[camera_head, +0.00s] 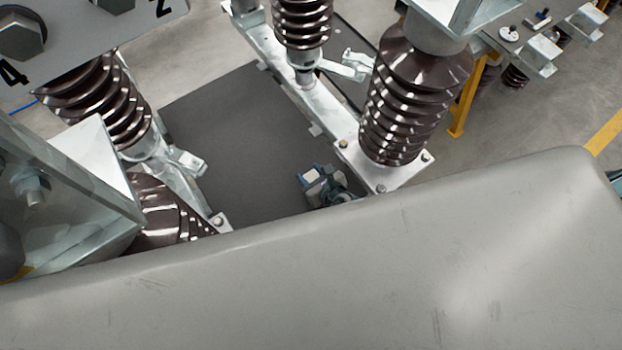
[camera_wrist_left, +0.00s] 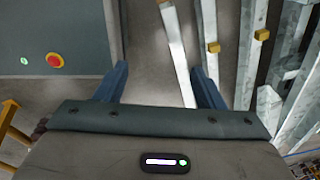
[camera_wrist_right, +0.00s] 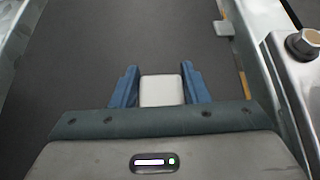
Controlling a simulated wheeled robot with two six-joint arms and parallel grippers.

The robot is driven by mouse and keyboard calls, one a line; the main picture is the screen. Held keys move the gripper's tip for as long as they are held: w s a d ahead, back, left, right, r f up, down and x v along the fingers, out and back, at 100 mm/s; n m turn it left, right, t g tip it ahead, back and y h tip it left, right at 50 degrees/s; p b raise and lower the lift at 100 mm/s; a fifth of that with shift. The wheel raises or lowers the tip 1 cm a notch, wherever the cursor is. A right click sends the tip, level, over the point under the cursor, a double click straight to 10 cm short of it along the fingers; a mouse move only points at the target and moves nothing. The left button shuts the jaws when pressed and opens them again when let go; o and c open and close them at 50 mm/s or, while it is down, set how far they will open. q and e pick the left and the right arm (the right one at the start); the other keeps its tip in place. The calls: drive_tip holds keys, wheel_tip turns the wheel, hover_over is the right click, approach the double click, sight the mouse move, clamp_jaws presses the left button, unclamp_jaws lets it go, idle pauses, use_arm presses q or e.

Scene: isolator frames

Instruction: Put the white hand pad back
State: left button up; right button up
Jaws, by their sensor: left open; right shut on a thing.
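The white hand pad (camera_wrist_right: 161,90) is a small pale block between the blue fingers of my right gripper (camera_wrist_right: 160,86) in the right wrist view. The right gripper is shut on it, over a dark grey surface. In the head view the right gripper (camera_head: 312,180) shows small beyond the grey body edge, with the white pad (camera_head: 309,175) at its tip. My left gripper (camera_wrist_left: 160,85) is open and empty in the left wrist view, its blue fingers wide apart above the floor. It does not show in the head view.
Brown ribbed insulators (camera_head: 415,100) stand on metal beams (camera_head: 300,90) around a dark grey panel (camera_head: 230,120). A metal beam with a bolt (camera_wrist_right: 303,44) runs close to the right gripper. Near the left gripper are metal bars (camera_wrist_left: 249,50) and a red button (camera_wrist_left: 54,60).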

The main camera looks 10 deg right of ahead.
sight(310, 180)
drive_tip(key=shift+w+f, duration=0.1)
drive_tip(key=shift+f, duration=0.35)
wheel_tip(310, 180, down, 3)
drive_tip(key=b, duration=0.3)
drive_tip(key=shift+f+b, duration=0.2)
drive_tip(key=shift+b, duration=0.1)
use_arm(q)
drive_tip(key=w+f, duration=0.2)
drive_tip(key=f, duration=0.1)
drive_tip(key=shift+d+f, duration=0.1)
drive_tip(key=shift+f, duration=0.2)
use_arm(e)
drive_tip(key=shift+r, duration=0.15)
use_arm(q)
drive_tip(key=shift+s, duration=0.1)
use_arm(e)
drive_tip(key=o, duration=1.3)
drive_tip(key=shift+c, duration=0.2)
use_arm(q)
drive_tip(key=shift+s+f, duration=0.1)
drive_tip(key=shift+s, duration=0.15)
